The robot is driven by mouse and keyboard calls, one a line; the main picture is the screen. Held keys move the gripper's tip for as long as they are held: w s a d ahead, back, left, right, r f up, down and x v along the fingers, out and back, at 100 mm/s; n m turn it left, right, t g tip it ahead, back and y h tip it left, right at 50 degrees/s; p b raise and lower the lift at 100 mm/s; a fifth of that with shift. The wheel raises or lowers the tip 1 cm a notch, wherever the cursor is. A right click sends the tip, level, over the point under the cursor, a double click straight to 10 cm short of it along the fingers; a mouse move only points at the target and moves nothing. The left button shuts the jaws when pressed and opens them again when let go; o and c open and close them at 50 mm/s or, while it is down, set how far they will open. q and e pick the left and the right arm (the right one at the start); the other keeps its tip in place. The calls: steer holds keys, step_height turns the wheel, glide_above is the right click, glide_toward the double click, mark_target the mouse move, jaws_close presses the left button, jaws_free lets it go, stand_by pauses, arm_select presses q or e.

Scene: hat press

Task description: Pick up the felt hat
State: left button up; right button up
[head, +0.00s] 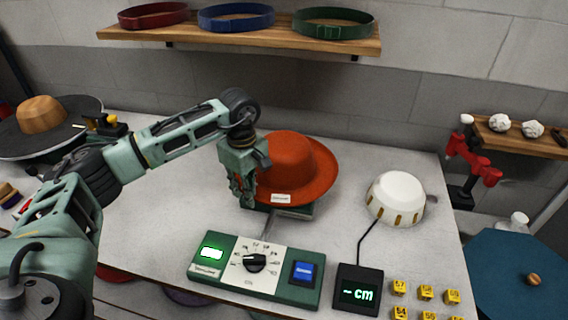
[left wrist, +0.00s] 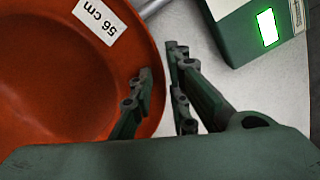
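The felt hat (head: 289,165) is orange-red with a round crown and a wide brim. It is over a dark green stand (head: 300,212) on the table; I cannot tell whether it touches it. A white "56 cm" label (left wrist: 100,18) is on the hat (left wrist: 60,75). My left gripper (head: 242,200) points down at the hat's left edge. My right gripper is not in view.
A green control box (head: 255,270) with a dial stands in front of the hat. A white domed device (head: 397,195) is to the right, wired to a small display (head: 358,290). Yellow number blocks (head: 425,292) lie at the front right. A shelf (head: 240,38) with belts hangs behind.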

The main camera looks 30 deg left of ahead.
arm_select(q)
jaws_close()
steer(key=shift+r, duration=0.2)
step_height(320, 180, up, 8)
steer(key=shift+w+r+b, duration=0.1)
steer(key=shift+r+b, duration=0.15)
steer(key=shift+b, duration=0.9)
steer(key=shift+r, duration=0.6)
steer(key=shift+c, duration=0.8)
jaws_free()
jaws_close()
steer(key=shift+r, duration=0.1)
